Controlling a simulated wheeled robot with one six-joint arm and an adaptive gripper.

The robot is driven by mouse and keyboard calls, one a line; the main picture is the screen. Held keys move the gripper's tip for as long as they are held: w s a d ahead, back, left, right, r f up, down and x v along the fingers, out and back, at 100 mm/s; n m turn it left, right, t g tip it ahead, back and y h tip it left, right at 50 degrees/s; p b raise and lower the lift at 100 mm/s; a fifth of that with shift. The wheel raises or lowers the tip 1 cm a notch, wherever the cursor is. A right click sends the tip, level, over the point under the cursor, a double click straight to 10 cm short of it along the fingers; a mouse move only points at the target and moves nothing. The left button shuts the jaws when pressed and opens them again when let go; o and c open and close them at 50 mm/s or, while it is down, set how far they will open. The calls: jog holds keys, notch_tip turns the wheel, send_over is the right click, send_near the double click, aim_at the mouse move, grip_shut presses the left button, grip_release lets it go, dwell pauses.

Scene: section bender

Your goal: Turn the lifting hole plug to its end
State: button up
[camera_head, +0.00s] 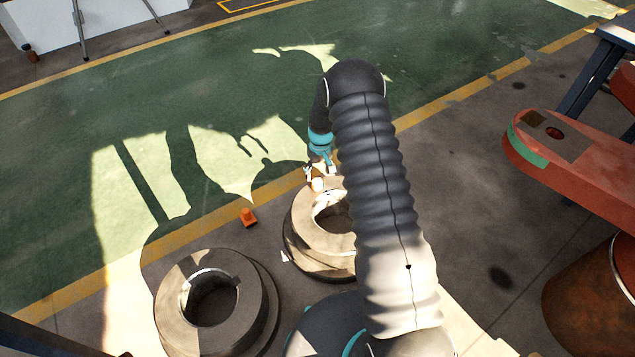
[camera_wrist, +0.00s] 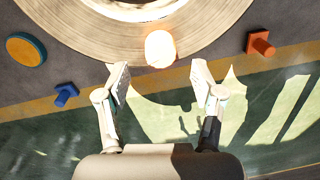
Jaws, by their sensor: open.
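The plug (camera_head: 318,184) is a small pale, sunlit knob at the outer edge of a large metal roller ring (camera_head: 304,222). In the wrist view the plug (camera_wrist: 160,50) shows a bright rounded top with a thin orange side. It sits at the near edge of the ring (camera_wrist: 90,42), on the picture's middle line. My gripper (camera_head: 321,172) is right beside the plug in the head view. In the wrist view my gripper (camera_wrist: 160,80) is open and empty, its two fingers spread on either side of the line to the plug. No contact shows. My arm hides the ring's right part.
A second roller ring (camera_head: 258,310) stands at the lower left. An orange block (camera_head: 248,216) lies on the floor; it also shows in the wrist view (camera_wrist: 261,44), with a blue block (camera_wrist: 66,94) and an orange-blue disc (camera_wrist: 25,50). A red machine arm (camera_head: 575,165) juts in at right.

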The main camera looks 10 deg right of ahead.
aim_at(318, 182)
jog(key=shift+a+f, duration=0.15)
jog(key=shift+f, duration=2.6)
jog(key=c, duration=1.1)
